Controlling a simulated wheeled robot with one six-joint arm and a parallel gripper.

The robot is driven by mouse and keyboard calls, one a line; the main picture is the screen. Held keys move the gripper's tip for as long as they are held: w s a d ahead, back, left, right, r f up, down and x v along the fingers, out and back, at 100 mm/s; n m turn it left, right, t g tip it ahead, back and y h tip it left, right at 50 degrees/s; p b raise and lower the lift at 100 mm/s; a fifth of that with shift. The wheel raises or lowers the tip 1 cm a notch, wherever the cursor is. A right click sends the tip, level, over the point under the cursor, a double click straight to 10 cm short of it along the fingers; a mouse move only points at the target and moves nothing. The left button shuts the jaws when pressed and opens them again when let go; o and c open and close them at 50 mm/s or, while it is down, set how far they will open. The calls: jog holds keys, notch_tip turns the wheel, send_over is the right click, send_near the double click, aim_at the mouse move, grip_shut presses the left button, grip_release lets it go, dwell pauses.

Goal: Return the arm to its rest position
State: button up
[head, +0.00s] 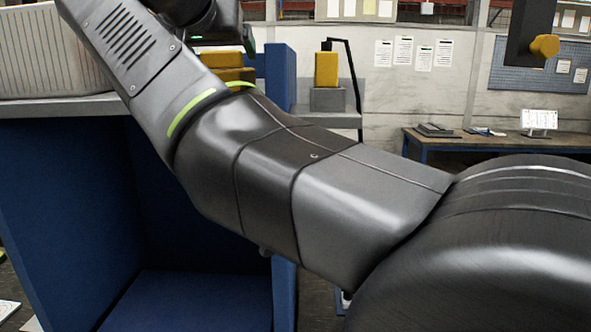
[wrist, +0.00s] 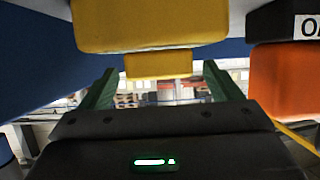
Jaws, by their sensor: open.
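My arm crosses the head view from lower right to upper left, and its fingers do not show there. In the wrist view my gripper (wrist: 161,82) is open, its two green fingers spread apart. A small yellow block (wrist: 158,65) shows between and beyond the fingertips, below a larger yellow block (wrist: 135,25). I cannot tell whether either touches the fingers. In the head view a dark upright part with a yellow knob (head: 545,46) hangs at the top right. I cannot tell whether it belongs to the arm named in the task.
In the wrist view an orange block (wrist: 284,80) and a black labelled part (wrist: 285,20) are close on the right. In the head view, yellow pieces (head: 228,74) lie behind my arm. A blue cabinet (head: 60,210) is left; a bench (head: 470,139) stands behind.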

jog(key=shift+x, duration=1)
jog(key=shift+s, duration=0.15)
